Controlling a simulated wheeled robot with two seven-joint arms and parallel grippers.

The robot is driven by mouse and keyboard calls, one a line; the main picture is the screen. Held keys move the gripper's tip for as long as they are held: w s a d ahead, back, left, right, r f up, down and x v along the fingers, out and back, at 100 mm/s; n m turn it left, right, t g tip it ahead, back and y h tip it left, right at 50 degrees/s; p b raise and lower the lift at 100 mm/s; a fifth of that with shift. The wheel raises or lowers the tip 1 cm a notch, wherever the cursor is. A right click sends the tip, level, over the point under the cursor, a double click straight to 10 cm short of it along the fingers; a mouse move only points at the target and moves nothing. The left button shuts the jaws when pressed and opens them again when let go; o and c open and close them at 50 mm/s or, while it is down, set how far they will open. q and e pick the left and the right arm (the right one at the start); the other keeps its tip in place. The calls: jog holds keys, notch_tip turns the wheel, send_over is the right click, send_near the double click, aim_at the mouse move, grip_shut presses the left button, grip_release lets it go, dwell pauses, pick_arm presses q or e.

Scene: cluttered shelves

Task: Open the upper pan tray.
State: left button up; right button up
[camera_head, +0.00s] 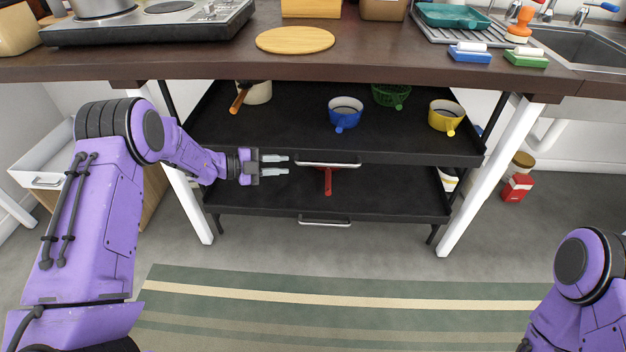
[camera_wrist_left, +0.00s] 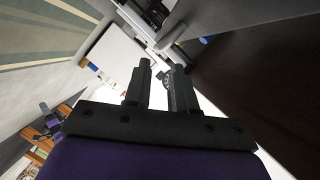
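The upper pan tray (camera_head: 285,125) is a black tray under the counter, with a metal bar handle (camera_head: 328,163) on its front edge. A blue pot (camera_head: 345,113), a yellow pot (camera_head: 444,117), a green colander (camera_head: 391,95) and a white pan (camera_head: 257,93) stand on it. My left gripper (camera_head: 287,165) is just left of the handle at about its height in the picture, apart from it. Its two fingers are apart with nothing between them; they also show in the left wrist view (camera_wrist_left: 159,66). My right gripper is out of view.
A lower black tray (camera_head: 390,195) has its own handle (camera_head: 325,221) and holds a red-handled item (camera_head: 328,180). White table legs (camera_head: 490,176) flank the trays. The counter (camera_head: 200,62) overhangs them. A striped rug (camera_head: 330,310) covers the clear floor in front.

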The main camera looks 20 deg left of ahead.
aim_at(307, 164)
pick_arm(q)
jog(key=b+x, duration=0.1)
jog(key=x, duration=0.9)
jog(key=shift+w+d+b, duration=0.1)
jog(key=shift+d+b, duration=0.05)
jog(key=shift+b, duration=0.2)
grip_shut()
